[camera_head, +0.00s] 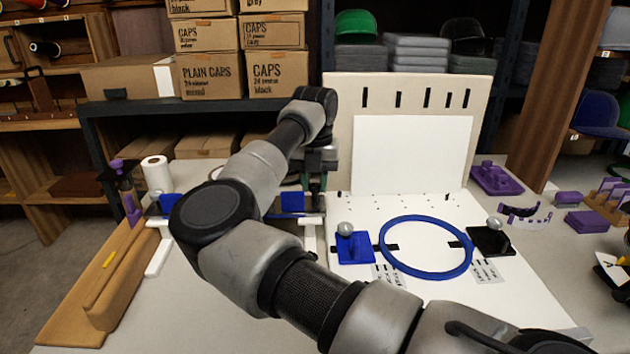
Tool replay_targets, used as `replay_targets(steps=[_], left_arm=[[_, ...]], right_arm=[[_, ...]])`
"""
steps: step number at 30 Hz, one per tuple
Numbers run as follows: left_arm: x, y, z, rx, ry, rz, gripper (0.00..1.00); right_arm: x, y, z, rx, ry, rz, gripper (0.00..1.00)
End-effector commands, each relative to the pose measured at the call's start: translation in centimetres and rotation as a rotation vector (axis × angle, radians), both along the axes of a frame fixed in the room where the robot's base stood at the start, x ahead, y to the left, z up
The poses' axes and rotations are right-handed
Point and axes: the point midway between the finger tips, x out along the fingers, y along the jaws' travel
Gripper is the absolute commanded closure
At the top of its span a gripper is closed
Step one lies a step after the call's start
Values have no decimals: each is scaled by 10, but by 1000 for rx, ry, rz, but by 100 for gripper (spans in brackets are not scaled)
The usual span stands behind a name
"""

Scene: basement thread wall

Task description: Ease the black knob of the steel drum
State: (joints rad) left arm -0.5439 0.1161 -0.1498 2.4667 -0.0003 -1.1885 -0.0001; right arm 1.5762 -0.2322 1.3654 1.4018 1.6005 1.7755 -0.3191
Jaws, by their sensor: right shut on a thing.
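My right arm crosses the picture from the lower right. Its gripper (317,182) points down at the left edge of the white board. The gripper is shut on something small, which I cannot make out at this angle. The steel drum and its black knob cannot be clearly made out; my right arm covers much of that area. Blue parts (292,202) and white pieces show close beside the gripper. My left gripper is not in view.
A blue ring (428,273) lies on the white board (410,207), between a blue block (352,250) and a black block (490,241), each with a grey ball. A white roll (157,174) stands left. Purple parts (497,179) lie right. The front table is partly clear.

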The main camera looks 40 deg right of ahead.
Motion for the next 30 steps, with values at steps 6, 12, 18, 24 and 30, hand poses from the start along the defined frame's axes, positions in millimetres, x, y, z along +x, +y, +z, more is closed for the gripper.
replay_targets(steps=[6,12,18,24,30], left_arm=[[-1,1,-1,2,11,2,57],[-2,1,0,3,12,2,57],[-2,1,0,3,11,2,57],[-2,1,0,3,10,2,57],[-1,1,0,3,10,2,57]], right_arm=[[0,0,1,-2,-3,62,96],[0,0,1,-2,-3,79,96],[0,0,1,-2,-3,79,96],[0,0,1,-2,-3,79,60],[0,0,1,-1,-1,78,47]])
